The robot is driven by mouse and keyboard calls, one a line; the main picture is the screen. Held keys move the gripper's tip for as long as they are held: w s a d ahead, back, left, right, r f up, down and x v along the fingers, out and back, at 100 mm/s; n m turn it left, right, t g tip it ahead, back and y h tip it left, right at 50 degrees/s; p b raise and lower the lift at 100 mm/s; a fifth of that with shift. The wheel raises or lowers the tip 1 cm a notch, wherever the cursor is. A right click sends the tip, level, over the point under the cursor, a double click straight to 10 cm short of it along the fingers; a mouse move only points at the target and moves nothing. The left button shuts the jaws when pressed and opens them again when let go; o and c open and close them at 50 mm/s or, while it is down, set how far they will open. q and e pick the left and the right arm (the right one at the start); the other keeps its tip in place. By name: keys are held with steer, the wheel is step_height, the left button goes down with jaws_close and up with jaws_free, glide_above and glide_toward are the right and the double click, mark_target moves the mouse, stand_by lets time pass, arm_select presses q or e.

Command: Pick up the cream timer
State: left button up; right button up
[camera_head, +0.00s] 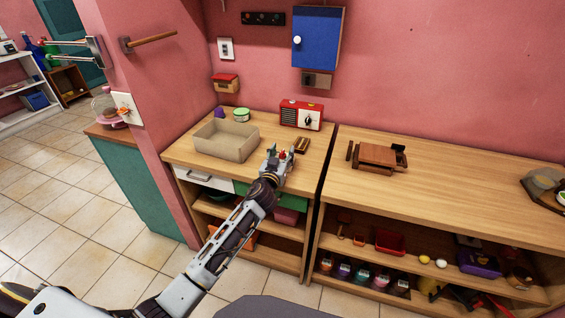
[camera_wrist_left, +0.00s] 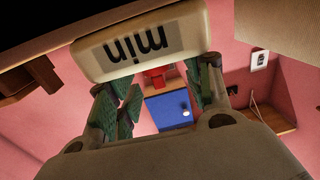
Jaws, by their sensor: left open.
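The cream timer (camera_wrist_left: 140,42) shows large at the top of the left wrist view, with dark upside-down letters "min" on a grey panel. My left gripper (camera_wrist_left: 162,100) is open, its green-padded fingers apart, and the timer lies just past the fingertips. I cannot tell whether they touch it. In the head view my left gripper (camera_head: 278,158) is low over the left counter, right of the beige tray (camera_head: 228,152). I cannot make out the timer there; the gripper seems to hide it. My right gripper is not in view.
A red radio-like box (camera_head: 301,115) stands behind the gripper, and a small brown wooden item (camera_head: 301,145) lies close to its right. A green-lidded tin (camera_head: 241,115) stands behind the tray. The right counter (camera_head: 455,185) has free room around a wooden stand (camera_head: 378,157).

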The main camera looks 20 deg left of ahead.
arm_select(q)
jaws_close()
steer(key=shift+r, duration=0.1)
steer(key=shift+r, duration=0.75)
step_height(320, 180, up, 8)
steer(key=shift+f+p, duration=0.25)
steer(key=shift+p, duration=0.7)
steer(key=shift+r, duration=0.5)
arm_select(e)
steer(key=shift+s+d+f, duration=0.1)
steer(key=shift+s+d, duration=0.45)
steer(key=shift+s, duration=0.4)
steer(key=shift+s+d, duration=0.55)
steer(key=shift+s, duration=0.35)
